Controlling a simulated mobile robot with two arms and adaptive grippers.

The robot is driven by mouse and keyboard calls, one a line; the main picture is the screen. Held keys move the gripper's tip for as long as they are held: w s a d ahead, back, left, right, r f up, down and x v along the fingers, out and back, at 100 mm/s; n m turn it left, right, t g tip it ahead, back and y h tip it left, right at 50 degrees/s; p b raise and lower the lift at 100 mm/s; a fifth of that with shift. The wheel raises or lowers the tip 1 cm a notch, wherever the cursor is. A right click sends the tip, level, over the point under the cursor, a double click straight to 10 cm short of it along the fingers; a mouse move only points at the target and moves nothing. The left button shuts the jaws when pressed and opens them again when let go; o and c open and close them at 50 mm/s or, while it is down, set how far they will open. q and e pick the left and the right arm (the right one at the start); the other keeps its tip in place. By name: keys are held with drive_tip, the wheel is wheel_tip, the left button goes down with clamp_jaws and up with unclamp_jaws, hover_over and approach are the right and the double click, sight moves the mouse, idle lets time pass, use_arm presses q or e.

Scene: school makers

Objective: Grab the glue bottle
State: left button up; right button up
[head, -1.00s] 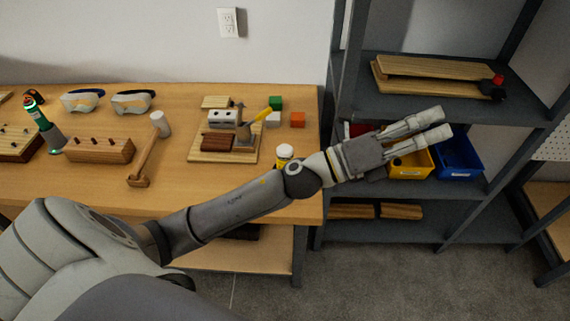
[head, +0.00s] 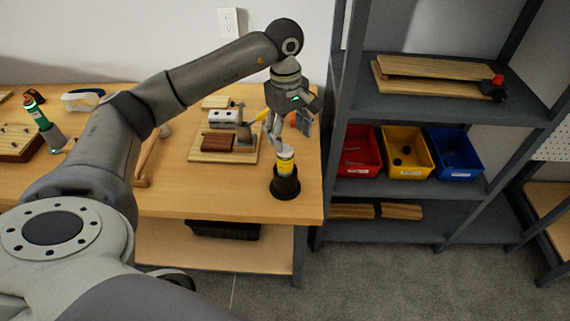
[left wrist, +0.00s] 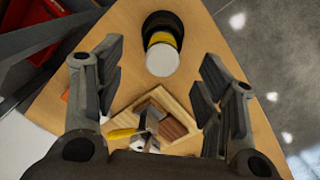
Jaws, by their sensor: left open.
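The bottle that I take for the glue bottle (head: 286,163) has a white top and a yellow band. It stands upright in a dark round holder or base near the right front of the wooden table. My left gripper (head: 289,131) is open and points down just above and behind the bottle, apart from it. In the left wrist view, the bottle's white top (left wrist: 162,60) shows beyond the open fingers (left wrist: 160,88), roughly midway across the gap between them. My right gripper is not in view.
A wooden board (head: 198,155) with blocks and a yellow-handled tool lies left of the gripper on the table (head: 225,190). A green-bodied item (head: 37,112) stands at far left. The shelf at right holds red (head: 358,171), yellow (head: 408,172) and blue (head: 456,174) bins.

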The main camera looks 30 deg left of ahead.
sight(285, 158)
use_arm(q)
drive_tip(key=shift+s+a+f+y, duration=0.1)
drive_tip(key=shift+a+f+y, duration=0.05)
drive_tip(key=shift+a, duration=0.3)
drive_tip(key=shift+s+a+f+y, duration=0.1)
drive_tip(key=shift+a+f+y, duration=0.05)
drive_tip(key=shift+a, duration=0.3)
wheel_tip(285, 158, down, 4)
drive_tip(key=shift+w+f+p, duration=0.1)
drive_tip(key=shift+f+p, duration=0.1)
drive_tip(key=shift+p, duration=0.4)
drive_tip(key=f, duration=0.1)
drive_tip(key=f+p, duration=0.1)
drive_tip(key=f, duration=0.1)
drive_tip(key=f+p, duration=0.1)
drive_tip(key=shift+w+d+f, duration=0.15)
drive_tip(key=shift+d+f, duration=0.1)
drive_tip(key=shift+f, duration=0.4)
drive_tip(key=c, duration=1.1)
drive_tip(key=shift+c, duration=0.5)
drive_tip(key=shift+r, duration=0.1)
